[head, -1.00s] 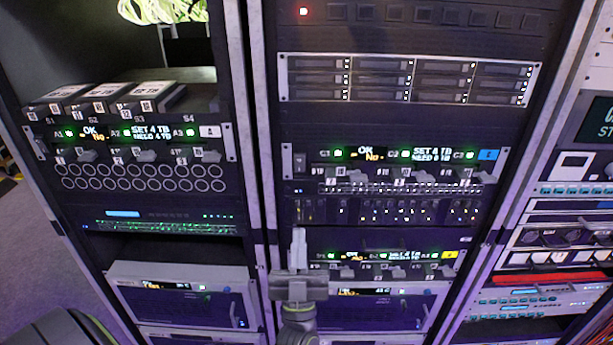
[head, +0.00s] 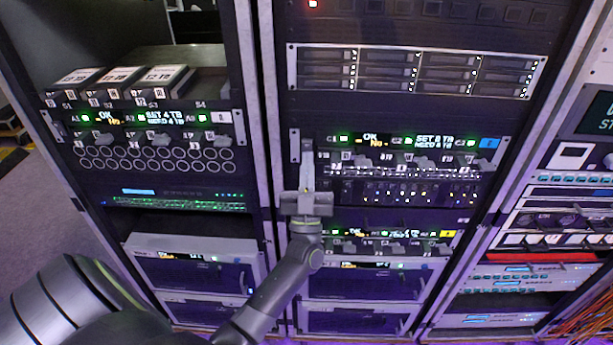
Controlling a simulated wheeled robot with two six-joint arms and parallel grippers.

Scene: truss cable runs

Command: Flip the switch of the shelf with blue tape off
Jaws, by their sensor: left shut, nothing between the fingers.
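The shelf with blue tape (head: 489,143) is in the middle rack, with the tape at its right end. Its front has a small lit display (head: 377,140), green lights and several grey handles below. My left gripper (head: 307,148) is shut and empty, pointing up. My right gripper is not in view.
A shelf with yellow tape (head: 446,233) sits lower in the same rack, behind and right of my left gripper. A shelf with white tape (head: 220,117) is in the left rack. Orange cables (head: 580,315) hang at the lower right.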

